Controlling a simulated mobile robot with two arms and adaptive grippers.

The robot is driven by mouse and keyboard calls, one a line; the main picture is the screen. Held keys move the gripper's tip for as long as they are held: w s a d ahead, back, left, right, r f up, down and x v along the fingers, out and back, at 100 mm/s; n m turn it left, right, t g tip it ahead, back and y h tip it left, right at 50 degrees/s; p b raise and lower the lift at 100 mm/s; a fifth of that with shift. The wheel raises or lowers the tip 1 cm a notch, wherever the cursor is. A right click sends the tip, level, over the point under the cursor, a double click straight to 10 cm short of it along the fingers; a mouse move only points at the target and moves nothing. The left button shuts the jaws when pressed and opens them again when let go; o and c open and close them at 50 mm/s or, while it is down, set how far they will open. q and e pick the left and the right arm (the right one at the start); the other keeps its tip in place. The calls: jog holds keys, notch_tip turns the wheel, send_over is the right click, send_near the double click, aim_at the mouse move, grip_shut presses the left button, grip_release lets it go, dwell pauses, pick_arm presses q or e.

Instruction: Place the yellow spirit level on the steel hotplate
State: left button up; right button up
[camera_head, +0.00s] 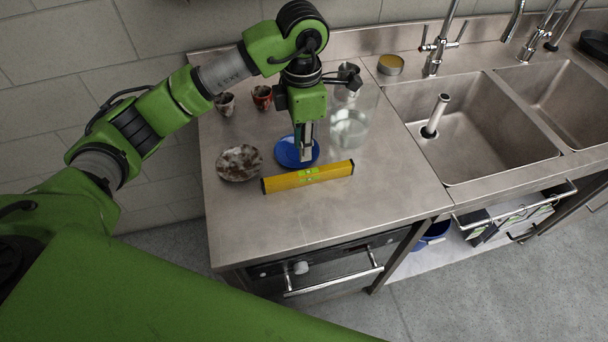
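The yellow spirit level (330,173) lies across the bare steel top of a unit with a knob and bar handle on its front, which looks like the steel hotplate (260,225). My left gripper (306,158) points down just behind the middle of the level, in front of the blue plate. Its fingers look close together from this side, and I cannot tell whether they are open, shut or touching the level. My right gripper is out of view.
A blue plate (285,153), a mottled plate (239,164), a red cup (262,98), a pale cup (225,104) and a clear container (350,130) stand nearby. A tin (390,64) and a steel sink (470,130) are to the right. The front of the top is clear.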

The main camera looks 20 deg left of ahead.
pick_arm(q)
jog(key=p, duration=0.1)
send_over(306, 172)
jog(key=f, duration=0.4)
jog(key=shift+s+a+f, duration=0.15)
jog(key=shift+a+f, duration=0.1)
jog(key=shift+a, duration=0.1)
jog(key=shift+f, duration=0.45)
jog(key=shift+d+f+p, duration=0.2)
jog(key=shift+f+p, duration=0.15)
jog(key=shift+p, duration=0.15)
jog(key=f+p, duration=0.2)
jog(key=f, duration=0.1)
jog(key=shift+d+f, duration=0.2)
jog(key=shift+f, duration=0.55)
grip_shut()
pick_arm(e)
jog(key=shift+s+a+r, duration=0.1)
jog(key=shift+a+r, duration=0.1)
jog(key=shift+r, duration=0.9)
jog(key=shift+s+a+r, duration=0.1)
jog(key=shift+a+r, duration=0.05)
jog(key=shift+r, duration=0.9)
